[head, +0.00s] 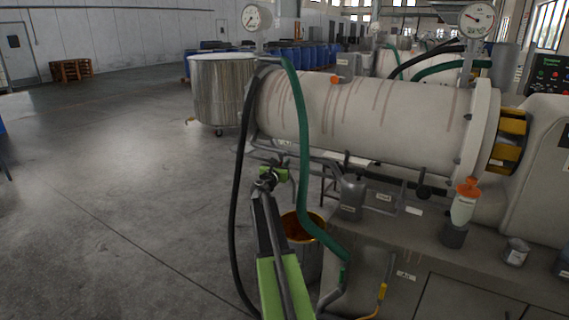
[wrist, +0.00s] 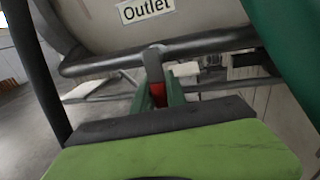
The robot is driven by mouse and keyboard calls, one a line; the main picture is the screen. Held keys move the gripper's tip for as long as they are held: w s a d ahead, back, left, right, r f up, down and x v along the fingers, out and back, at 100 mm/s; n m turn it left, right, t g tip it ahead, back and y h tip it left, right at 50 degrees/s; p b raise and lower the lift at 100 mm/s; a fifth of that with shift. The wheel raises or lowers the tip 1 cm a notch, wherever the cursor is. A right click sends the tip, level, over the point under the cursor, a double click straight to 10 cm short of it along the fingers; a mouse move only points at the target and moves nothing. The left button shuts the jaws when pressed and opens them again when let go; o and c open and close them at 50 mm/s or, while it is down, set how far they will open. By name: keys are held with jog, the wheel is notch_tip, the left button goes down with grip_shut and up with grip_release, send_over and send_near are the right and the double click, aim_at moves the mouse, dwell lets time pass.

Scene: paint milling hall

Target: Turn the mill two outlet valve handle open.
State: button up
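The outlet valve handle (wrist: 158,93) has a grey lever and a red grip. It hangs from the dark pipe (wrist: 205,46) under the white "Outlet" label (wrist: 147,10) in the wrist view. My gripper (wrist: 160,95) has its green fingers close on both sides of the red grip, with no clear gap showing, and seems shut on it. In the head view my gripper (head: 271,177) is below the near left end of the large pale mill cylinder (head: 365,115). The handle is too small to make out there.
A green hose (head: 301,130) and a black hose (head: 236,210) hang close on either side of my gripper. A bucket with orange contents (head: 302,226) stands below.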

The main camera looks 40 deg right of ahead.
grip_shut()
jog(key=shift+w, duration=0.15)
dwell(0.8)
